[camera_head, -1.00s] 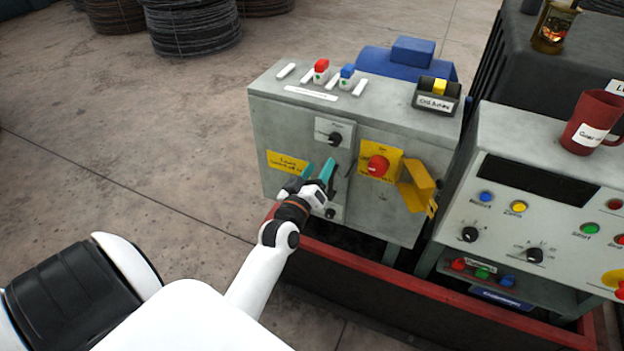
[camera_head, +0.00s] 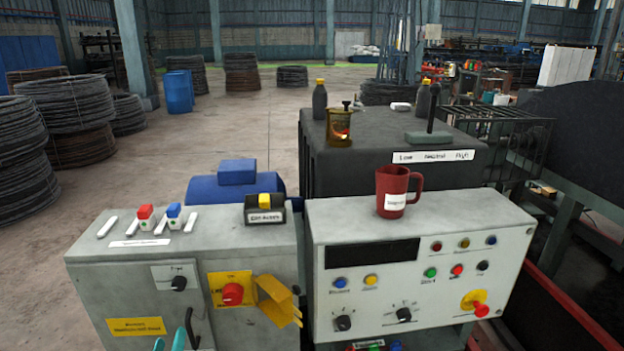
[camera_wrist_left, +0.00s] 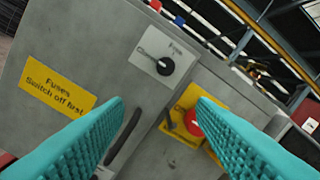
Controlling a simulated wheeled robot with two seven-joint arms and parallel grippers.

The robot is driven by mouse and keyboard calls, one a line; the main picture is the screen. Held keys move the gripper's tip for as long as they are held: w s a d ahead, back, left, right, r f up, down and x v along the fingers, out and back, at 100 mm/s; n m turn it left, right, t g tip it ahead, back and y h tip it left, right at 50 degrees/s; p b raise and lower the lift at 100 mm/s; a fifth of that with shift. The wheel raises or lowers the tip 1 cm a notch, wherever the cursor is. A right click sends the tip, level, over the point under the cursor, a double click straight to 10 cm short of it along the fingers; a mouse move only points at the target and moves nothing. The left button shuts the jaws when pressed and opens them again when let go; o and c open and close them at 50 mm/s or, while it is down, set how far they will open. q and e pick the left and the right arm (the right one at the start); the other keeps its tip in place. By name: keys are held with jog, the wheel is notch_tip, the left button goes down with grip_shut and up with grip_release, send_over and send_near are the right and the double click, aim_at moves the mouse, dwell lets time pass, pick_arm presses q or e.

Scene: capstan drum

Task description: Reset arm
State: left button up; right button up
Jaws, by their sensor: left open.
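My left gripper (camera_wrist_left: 158,140) is open and empty, its two teal fingers spread in front of the grey cabinet (camera_wrist_left: 60,55). Between and beyond the fingers are a black handle (camera_wrist_left: 124,138), a black rotary knob (camera_wrist_left: 165,65) and a red knob on a yellow plate (camera_wrist_left: 192,122). In the head view only the teal fingertips (camera_head: 168,342) show at the bottom edge, by the cabinet's black handle (camera_head: 190,328). The cabinet knob (camera_head: 179,284) and red knob (camera_head: 232,294) show there too. My right gripper is not in view.
To the right stands a control panel (camera_head: 420,222) with buttons, knobs and a red mug (camera_head: 397,190) on top. Behind it is a dark machine housing (camera_head: 350,160) with bottles and a lever (camera_head: 431,107). Open floor (camera_head: 240,120) lies behind, with wire coils (camera_head: 70,115) at left.

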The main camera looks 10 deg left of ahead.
pick_arm(q)
jog(key=s+d+f+m+g+h, duration=0.1)
jog(key=s+d+f+m+g, duration=0.2)
jog(key=f, duration=0.8)
jog(key=s+d+f+m+g+h, duration=0.1)
jog(key=s+d+f+g+h, duration=0.3)
jog(key=f, duration=0.7)
jog(key=s+d+f+m+g+y, duration=0.1)
jog(key=s+d+f+m+g, duration=0.2)
jog(key=f, duration=0.9)
jog(key=s+f+m+g, duration=0.1)
jog(key=s+f, duration=0.4)
jog(key=s, duration=0.5)
jog(key=s+f+m+g, duration=0.2)
jog(key=s+f, duration=0.3)
jog(key=s, duration=0.6)
jog(key=s+f+m+g, duration=0.1)
jog(key=s+f+g, duration=0.3)
jog(key=s, duration=0.6)
notch_tip(320, 180, down, 2)
jog(key=shift+s+d+m, duration=0.15)
jog(key=shift+d+m, duration=0.2)
jog(key=shift+m, duration=0.05)
